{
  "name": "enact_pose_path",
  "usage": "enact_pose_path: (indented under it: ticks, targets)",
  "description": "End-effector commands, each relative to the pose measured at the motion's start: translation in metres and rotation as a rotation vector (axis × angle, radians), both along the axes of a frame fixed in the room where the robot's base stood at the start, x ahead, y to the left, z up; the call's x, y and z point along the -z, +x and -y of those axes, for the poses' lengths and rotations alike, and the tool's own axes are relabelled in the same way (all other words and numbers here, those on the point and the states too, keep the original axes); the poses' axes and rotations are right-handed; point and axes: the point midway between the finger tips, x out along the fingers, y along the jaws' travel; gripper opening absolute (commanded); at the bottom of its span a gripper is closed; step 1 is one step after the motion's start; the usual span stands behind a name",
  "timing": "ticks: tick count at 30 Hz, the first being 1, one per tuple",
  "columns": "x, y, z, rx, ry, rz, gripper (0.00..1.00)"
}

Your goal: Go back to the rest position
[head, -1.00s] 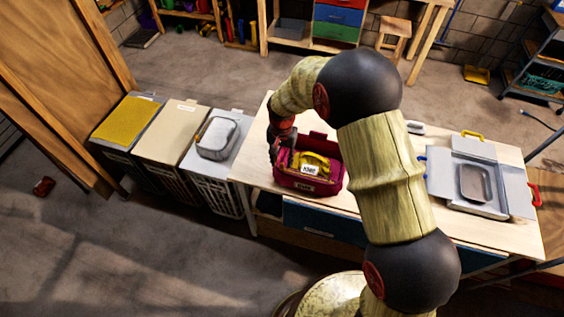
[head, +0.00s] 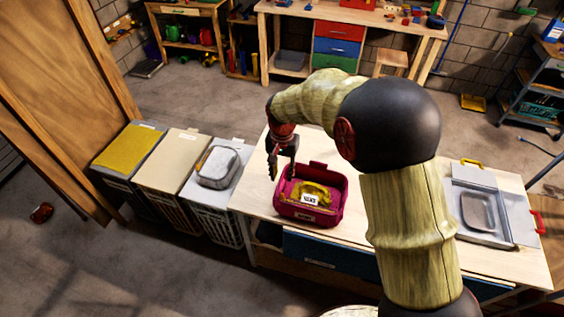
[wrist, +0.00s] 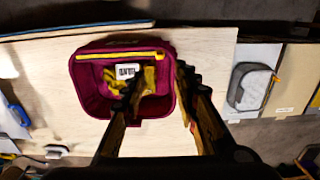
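My gripper (head: 281,165) hangs above the worktable, over the left edge of a magenta bin (head: 333,215). In the wrist view my gripper's two fingers (wrist: 160,80) stand apart with nothing held between them. The magenta bin (wrist: 88,98) lies below the fingers in that view. Inside it is a yellow item (head: 318,189) with a white label, which also shows in the wrist view (wrist: 149,82). My arm bends over the table and hides part of its middle.
The wooden worktable (head: 259,197) carries a grey open case (head: 487,180) at its right end. Lidded hampers stand left of it, one with a grey container (head: 217,166) on top. A workbench (head: 390,25) is at the back. The floor (head: 215,85) between is clear.

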Motion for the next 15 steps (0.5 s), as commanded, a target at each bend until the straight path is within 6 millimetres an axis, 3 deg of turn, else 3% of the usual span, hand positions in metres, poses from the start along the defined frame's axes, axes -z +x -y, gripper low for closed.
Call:
enact_pose_path:
  ticks: [11, 15]
  targets:
    - [0.0, 0.0, 0.0, -0.065, 0.0, -0.002, 0.3]
    - [0.016, -0.033, 0.011, -0.191, -0.014, -0.063, 0.3]
